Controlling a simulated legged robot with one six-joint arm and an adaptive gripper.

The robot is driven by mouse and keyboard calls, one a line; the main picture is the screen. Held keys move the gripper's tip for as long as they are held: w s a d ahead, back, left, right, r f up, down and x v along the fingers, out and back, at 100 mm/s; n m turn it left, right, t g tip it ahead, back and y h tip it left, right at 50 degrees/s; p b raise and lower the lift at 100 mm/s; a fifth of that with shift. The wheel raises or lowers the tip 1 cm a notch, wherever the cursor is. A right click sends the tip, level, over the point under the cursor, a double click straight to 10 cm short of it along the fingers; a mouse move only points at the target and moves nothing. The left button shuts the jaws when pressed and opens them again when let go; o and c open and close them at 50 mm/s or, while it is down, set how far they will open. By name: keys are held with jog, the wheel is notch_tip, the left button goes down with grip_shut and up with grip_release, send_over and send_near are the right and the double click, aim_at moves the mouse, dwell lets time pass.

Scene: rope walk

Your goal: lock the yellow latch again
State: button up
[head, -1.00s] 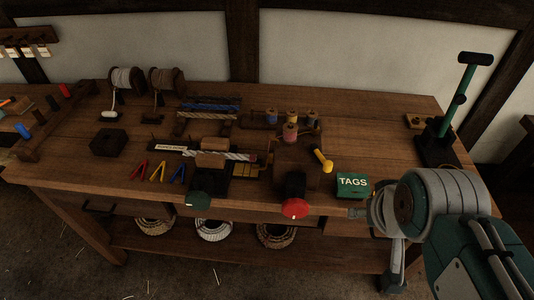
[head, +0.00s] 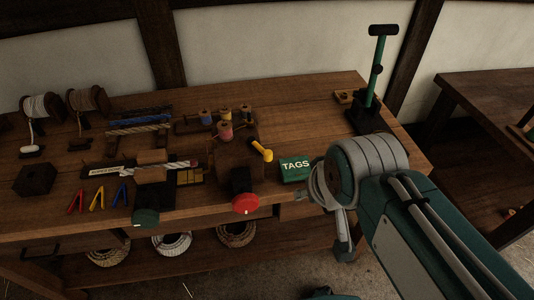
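The yellow latch (head: 262,151) is a short yellow lever with a rounded end. It sits on the right side of a brown wooden block (head: 237,160) near the front middle of the bench and slants down to the right. Whether it is locked is too small to tell. A red round knob (head: 245,204) is on the front of this block, below the latch. My arm comes in from the right, with its grey rounded joint to the right of the latch and apart from it. The fingers of my gripper cannot be made out; its lower end hangs past the bench's front edge.
A green TAGS box (head: 295,168) stands between the latch and my arm. A green-handled post (head: 375,75) stands at the back right. Bare bench top (head: 300,115) lies behind the box.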

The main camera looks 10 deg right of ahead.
jog(key=shift+w+m, duration=0.15)
jog(key=shift+m, duration=0.15)
grip_shut()
jog(key=w+d+f+m+g+y, duration=0.1)
jog(key=w+d+m+y, duration=0.3)
jog(key=w+m, duration=0.3)
jog(key=w+d+f+m+g+y, duration=0.1)
jog(key=w+d+m+y, duration=0.3)
jog(key=m, duration=1)
jog(key=w+d, duration=0.2)
jog(key=w, duration=0.2)
jog(key=shift+d+f+g, duration=0.15)
jog(key=shift+f+g, duration=0.25)
